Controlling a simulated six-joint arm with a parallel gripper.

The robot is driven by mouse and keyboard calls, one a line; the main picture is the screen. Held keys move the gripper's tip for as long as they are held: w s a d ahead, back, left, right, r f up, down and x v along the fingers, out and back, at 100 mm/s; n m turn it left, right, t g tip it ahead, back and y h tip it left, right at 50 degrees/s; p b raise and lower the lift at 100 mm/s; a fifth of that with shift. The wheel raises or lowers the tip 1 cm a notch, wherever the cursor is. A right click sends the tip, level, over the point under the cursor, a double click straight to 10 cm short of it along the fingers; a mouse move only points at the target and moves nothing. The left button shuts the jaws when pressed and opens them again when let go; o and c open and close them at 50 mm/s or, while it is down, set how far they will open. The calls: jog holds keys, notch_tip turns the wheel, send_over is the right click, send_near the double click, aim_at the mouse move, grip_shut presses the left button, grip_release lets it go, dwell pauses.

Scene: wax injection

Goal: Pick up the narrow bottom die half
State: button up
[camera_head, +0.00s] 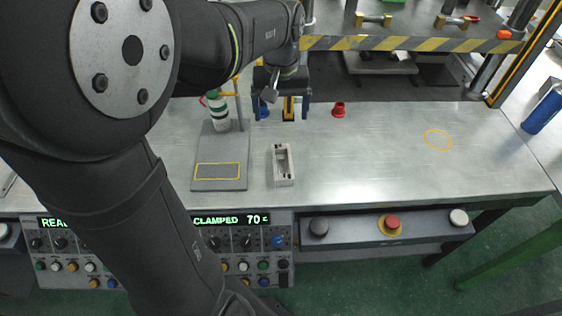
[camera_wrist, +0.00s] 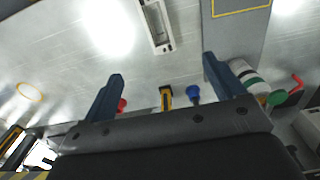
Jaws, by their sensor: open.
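A narrow, pale die half (camera_head: 284,176) with a long recess in its upper face lies on the metal bench, right of a grey plate. It also shows at the top of the wrist view (camera_wrist: 164,46), partly cut off by the frame edge. My gripper (camera_head: 281,116) is above the far part of the bench, behind the die half and apart from it. In the wrist view, its two blue fingers (camera_wrist: 163,68) are spread wide with nothing held between them.
The grey plate (camera_head: 219,184) has a yellow outline; a white-and-green bottle (camera_head: 217,112) stands at its far end. A red funnel-like piece (camera_head: 338,110), a blue piece (camera_wrist: 193,93) and a yellow-black item (camera_wrist: 166,96) stand farther back.

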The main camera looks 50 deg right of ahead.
jog(key=shift+c, duration=1)
jog(key=s+a+t+h, duration=0.3)
jog(key=s+a, duration=0.2)
jog(key=shift+n, duration=0.3)
jog(key=x, duration=1.3)
jog(key=shift+s, duration=0.1)
jog(key=f, duration=0.4)
jog(key=shift+d+f, duration=0.1)
jog(key=shift+d, duration=0.2)
jog(key=shift+w+d+f, duration=0.2)
jog(key=shift+w+f, duration=0.1)
jog(key=shift+f, duration=0.2)
